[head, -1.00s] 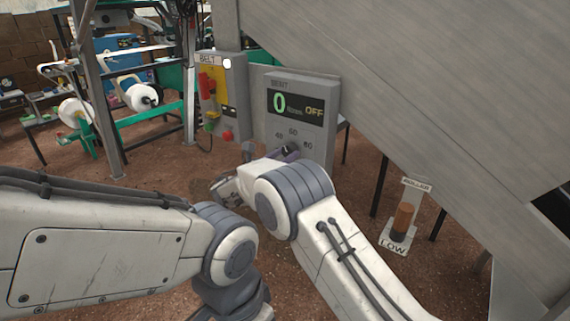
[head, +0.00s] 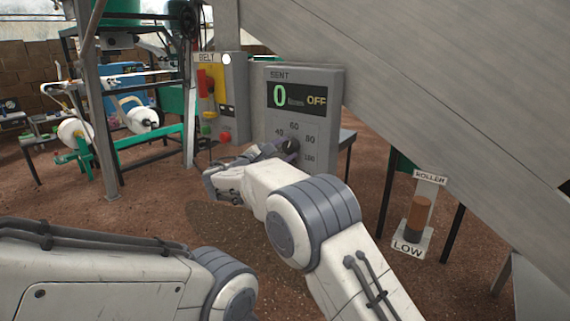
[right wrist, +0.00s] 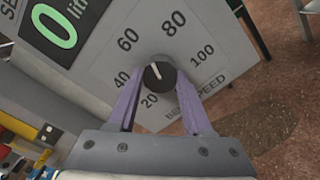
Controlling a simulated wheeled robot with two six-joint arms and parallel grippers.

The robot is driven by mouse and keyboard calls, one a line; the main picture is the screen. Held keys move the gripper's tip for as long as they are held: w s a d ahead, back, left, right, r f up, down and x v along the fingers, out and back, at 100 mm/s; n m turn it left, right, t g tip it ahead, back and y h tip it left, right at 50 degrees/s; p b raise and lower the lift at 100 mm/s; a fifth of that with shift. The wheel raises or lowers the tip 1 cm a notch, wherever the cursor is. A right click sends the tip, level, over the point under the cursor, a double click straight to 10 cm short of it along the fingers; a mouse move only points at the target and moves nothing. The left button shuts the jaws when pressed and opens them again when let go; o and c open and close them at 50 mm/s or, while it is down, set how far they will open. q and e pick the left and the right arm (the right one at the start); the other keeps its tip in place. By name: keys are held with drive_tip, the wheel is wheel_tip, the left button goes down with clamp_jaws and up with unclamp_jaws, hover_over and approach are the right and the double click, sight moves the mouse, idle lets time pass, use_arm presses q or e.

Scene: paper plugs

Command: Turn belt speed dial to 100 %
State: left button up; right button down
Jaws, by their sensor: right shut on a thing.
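The belt speed dial (head: 290,146) is a round dark knob on the front of a grey panel (head: 325,80). It also shows in the right wrist view (right wrist: 159,77), ringed by the numbers 20 to 100. Its white pointer line points roughly at 60. My right gripper (right wrist: 159,80) has its two purple fingers on either side of the dial and is shut on it. In the head view the right gripper (head: 278,150) reaches the dial from the left and front. My left arm shows at the bottom left, but its gripper is out of view.
The panel display (head: 297,98) reads 0 and OFF. A belt control box (head: 232,95) with a yellow face stands left of it. A roller lever (head: 418,218) marked LOW stands at the right, under a large sloping grey beam (head: 430,70).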

drive_tip(key=m+b, duration=0.2)
drive_tip(key=b, duration=0.1)
drive_tip(key=m+b, duration=0.2)
drive_tip(key=m, duration=0.1)
drive_tip(key=m+b, duration=0.3)
drive_tip(key=shift+a+f+b, duration=0.15)
drive_tip(key=shift+f+b, duration=0.1)
drive_tip(key=shift+b, duration=0.1)
drive_tip(key=shift+m+b, duration=0.7)
drive_tip(key=shift+m, duration=0.3)
drive_tip(key=m+b, duration=0.3)
drive_tip(key=m, duration=0.1)
drive_tip(key=shift+r+m, duration=0.15)
drive_tip(key=shift+m, duration=0.15)
drive_tip(key=m+b, duration=0.1)
drive_tip(key=m, duration=0.1)
drive_tip(key=m+b, duration=0.1)
drive_tip(key=m, duration=0.1)
drive_tip(key=shift+r+m, duration=0.2)
drive_tip(key=shift+m, duration=0.5)
drive_tip(key=shift+c, duration=1.6)
unclamp_jaws()
